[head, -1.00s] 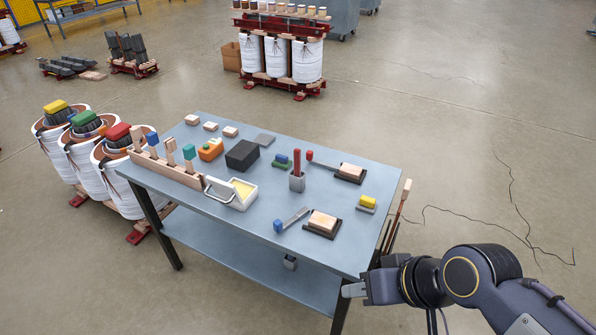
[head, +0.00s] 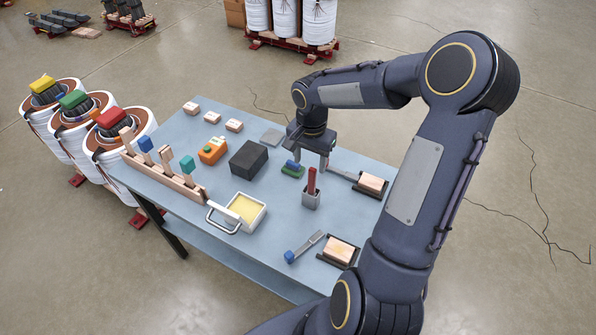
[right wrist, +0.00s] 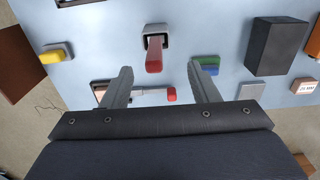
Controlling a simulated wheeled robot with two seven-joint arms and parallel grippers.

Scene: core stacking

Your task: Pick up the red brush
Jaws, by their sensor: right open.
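A flat grey tool with a red end lies on the blue table. In the right wrist view its red end (right wrist: 171,95) shows between my fingers. In the head view my right gripper (head: 312,155) hides that end, and only the grey strip (head: 342,174) shows. The gripper is open and empty, pointing down over the table. A red upright piece (head: 311,180) stands in a grey square holder (head: 312,202) in front of it; it also shows in the right wrist view (right wrist: 154,58). I cannot tell which red piece is the brush. My left gripper is out of view.
A black block (head: 249,158) and a blue-and-green piece (head: 292,169) lie left of the gripper. A wooden block on a dark tray (head: 371,183) is to its right. A handled tray (head: 240,212), a blue-ended tool (head: 290,257) and a wooden rack (head: 165,172) are nearer.

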